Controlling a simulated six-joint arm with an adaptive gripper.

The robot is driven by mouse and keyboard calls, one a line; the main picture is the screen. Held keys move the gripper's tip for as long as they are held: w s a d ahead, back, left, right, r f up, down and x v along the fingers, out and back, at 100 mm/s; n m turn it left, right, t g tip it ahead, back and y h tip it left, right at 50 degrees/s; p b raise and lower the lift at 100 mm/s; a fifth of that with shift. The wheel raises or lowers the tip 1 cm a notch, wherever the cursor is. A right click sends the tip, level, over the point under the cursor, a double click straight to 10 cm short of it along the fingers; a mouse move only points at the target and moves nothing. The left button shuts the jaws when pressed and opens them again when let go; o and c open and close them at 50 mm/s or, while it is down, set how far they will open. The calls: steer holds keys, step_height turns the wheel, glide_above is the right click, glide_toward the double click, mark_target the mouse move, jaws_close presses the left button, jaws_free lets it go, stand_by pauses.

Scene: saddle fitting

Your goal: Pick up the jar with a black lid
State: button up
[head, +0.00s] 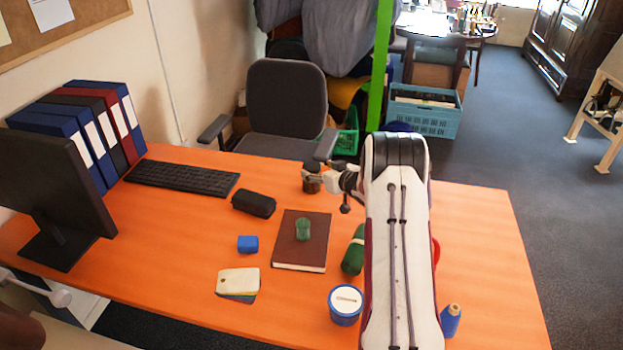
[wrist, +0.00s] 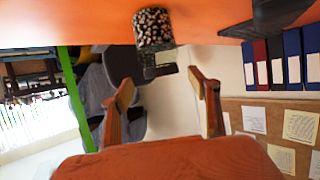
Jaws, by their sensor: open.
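The jar (head: 311,186) stands at the far edge of the orange desk, small and dark brown, partly covered by my gripper (head: 318,173). In the wrist view, which is upside down, the jar (wrist: 153,29) shows dark speckled contents, with its dark lid (wrist: 160,64) towards the picture's middle. My gripper (wrist: 161,80) is open there, one finger on each side of the lid's line. The fingertips seem close to the lid level, with nothing held between them. I cannot tell whether a finger touches the jar.
A black case (head: 254,203), a brown book (head: 300,258) bearing a green cup (head: 303,229), and a blue block (head: 248,244) are left of my arm. A green cylinder (head: 353,252) and a blue tub (head: 345,306) are close beside it. A chair (head: 285,105) stands behind the desk.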

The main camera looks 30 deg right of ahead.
mark_target(314, 168)
steer(key=shift+w, duration=0.1)
steer(key=shift+f+x, duration=0.25)
steer(key=shift+x, duration=2.15)
steer(key=shift+a, duration=0.2)
steer(key=shift+r, duration=0.1)
steer(key=c, duration=1.6)
steer(key=shift+c, duration=0.2)
steer(key=shift+r, duration=0.1)
steer(key=shift+c, duration=0.2)
steer(key=shift+r, duration=4.9)
